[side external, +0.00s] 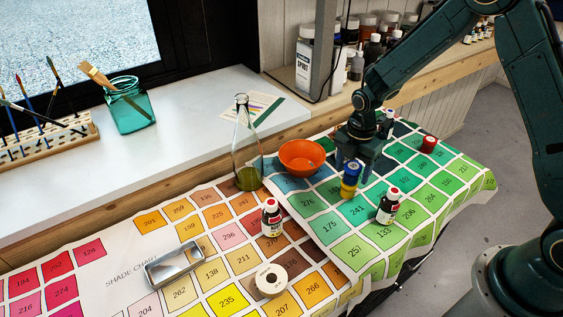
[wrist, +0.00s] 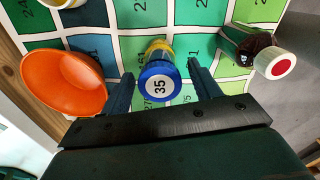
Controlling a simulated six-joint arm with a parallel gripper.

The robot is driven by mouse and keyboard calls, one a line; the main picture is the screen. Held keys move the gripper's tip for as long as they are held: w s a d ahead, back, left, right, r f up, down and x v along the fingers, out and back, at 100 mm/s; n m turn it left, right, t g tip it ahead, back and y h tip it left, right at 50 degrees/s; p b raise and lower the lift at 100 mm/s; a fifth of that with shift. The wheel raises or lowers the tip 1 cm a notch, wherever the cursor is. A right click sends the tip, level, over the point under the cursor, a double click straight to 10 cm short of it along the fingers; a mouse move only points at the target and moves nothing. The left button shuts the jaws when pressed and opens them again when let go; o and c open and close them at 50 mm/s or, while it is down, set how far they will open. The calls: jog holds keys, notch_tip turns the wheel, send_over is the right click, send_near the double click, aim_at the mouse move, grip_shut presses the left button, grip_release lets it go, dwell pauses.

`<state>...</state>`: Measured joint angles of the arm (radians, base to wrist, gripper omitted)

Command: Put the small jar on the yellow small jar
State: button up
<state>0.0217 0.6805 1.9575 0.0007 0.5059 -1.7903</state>
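A small jar with a blue lid marked 35 (side external: 352,168) sits on top of the yellow small jar (side external: 348,185) on the green part of the chart. The stack looks upright. In the wrist view the blue lid (wrist: 158,86) faces me, and a yellow part of the lower jar (wrist: 157,46) shows behind it. My gripper (side external: 354,172) is down around the blue jar, one finger on each side. In the wrist view the fingers (wrist: 161,76) stand apart, with a visible gap between each finger and the jar. The gripper is open.
An orange bowl (side external: 302,158) stands close left of the stack, with a glass bottle (side external: 247,150) beyond it. Bottles with red caps stand nearby, one to the right (side external: 388,207) and one to the left (side external: 271,218). A metal tin (side external: 173,267) and tape roll (side external: 271,280) lie in front.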

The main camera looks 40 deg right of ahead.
aim_at(354, 167)
jog(key=shift+r, duration=0.2)
notch_tip(354, 167, up, 12)
dwell(0.8)
dwell(0.5)
jog(key=s+r+m+t, duration=0.3)
jog(key=s+r+m, duration=0.7)
jog(key=s+r, duration=0.25)
jog(key=s+r+m+t, duration=0.2)
jog(key=s+r+m, duration=0.1)
jog(key=s+m, duration=0.7)
jog(key=s+a, duration=0.1)
jog(key=s, duration=0.1)
jog(key=shift+s+t, duration=0.3)
jog(key=shift+s, duration=0.05)
